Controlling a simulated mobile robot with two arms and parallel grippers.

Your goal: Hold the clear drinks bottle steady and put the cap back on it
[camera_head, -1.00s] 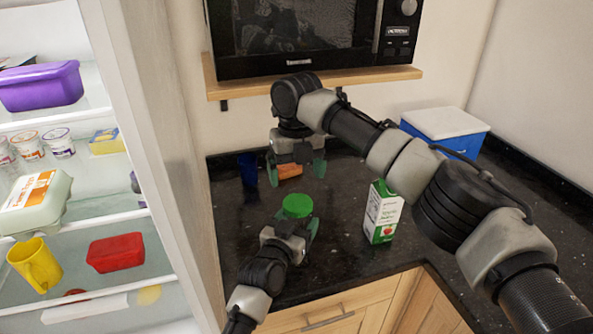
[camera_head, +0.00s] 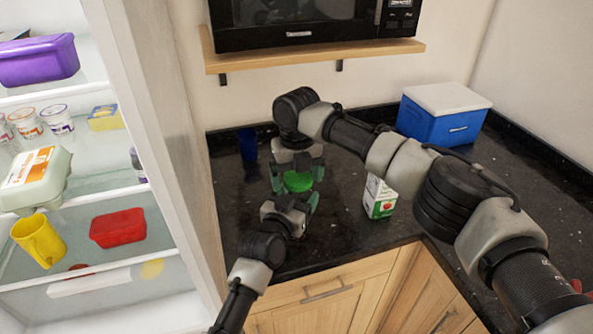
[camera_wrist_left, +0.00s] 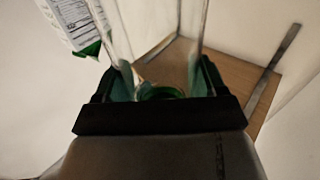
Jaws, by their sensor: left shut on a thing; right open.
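The clear bottle (camera_wrist_left: 165,45) stretches away between the fingers of my left gripper (camera_wrist_left: 165,82) in the left wrist view, with a green ring showing near the fingers. In the head view, my left gripper (camera_head: 297,204) is shut on it above the counter; the bottle's body is mostly hidden there. The green cap (camera_head: 298,182) sits just above my left gripper, and whether it is seated on the neck cannot be told. My right gripper (camera_head: 297,177) points down from above, open, its two fingers on either side of the cap.
A white and green carton (camera_head: 380,198) stands to the right on the black counter. A dark blue cup (camera_head: 247,145) is behind left, and a blue box with a white lid (camera_head: 443,115) at back right. The microwave shelf (camera_head: 315,60) hangs above. The open fridge (camera_head: 90,190) is left.

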